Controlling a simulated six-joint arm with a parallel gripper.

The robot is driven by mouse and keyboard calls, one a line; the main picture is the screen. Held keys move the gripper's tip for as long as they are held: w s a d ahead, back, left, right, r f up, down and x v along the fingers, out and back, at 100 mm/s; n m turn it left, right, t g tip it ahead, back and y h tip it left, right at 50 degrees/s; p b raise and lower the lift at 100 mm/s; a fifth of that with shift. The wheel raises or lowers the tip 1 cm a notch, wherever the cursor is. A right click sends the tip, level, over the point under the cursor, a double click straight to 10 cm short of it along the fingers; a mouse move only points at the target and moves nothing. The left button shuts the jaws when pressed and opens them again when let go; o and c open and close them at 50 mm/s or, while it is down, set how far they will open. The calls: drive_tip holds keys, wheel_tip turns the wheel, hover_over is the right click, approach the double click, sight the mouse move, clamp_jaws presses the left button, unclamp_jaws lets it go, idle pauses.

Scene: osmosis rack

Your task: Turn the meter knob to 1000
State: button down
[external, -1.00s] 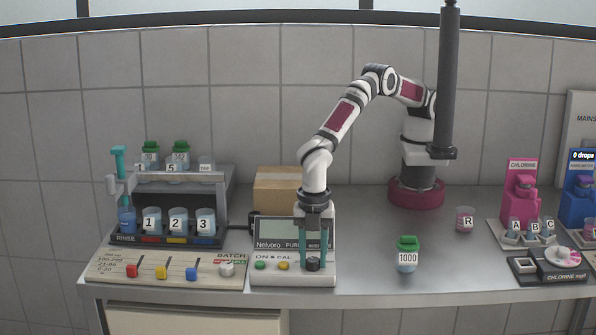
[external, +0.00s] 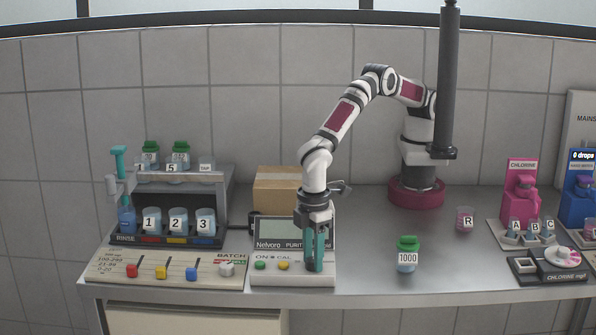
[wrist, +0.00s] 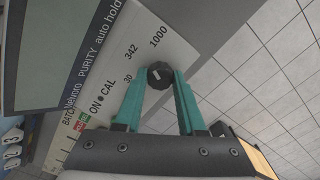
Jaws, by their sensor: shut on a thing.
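The Netvoro purity meter (external: 266,280) stands at the front of the bench, with a grey screen, a green button and a yellow button. Its black knob (wrist: 160,75) is at the right of its front panel, with labels 30, 342 and 1000 around it in the wrist view. A pale mark shows on the knob top; I cannot tell exactly which label it points at. My gripper (external: 314,268) points down over the knob, and its teal fingers (wrist: 160,92) are shut on the knob's sides.
A green-capped bottle marked 1000 (external: 407,257) stands on the bench to the right. To the left are the batch panel (external: 170,266) and a rack with numbered cups (external: 178,221). A cardboard box (external: 276,190) is behind the meter. The bench between meter and bottle is clear.

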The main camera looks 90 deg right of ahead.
sight(312, 257)
drive_tip(key=shift+m, duration=1.9)
drive_tip(key=c, duration=0.5)
unclamp_jaws()
wheel_tip(312, 257, up, 16)
drive_tip(key=shift+f, duration=0.1)
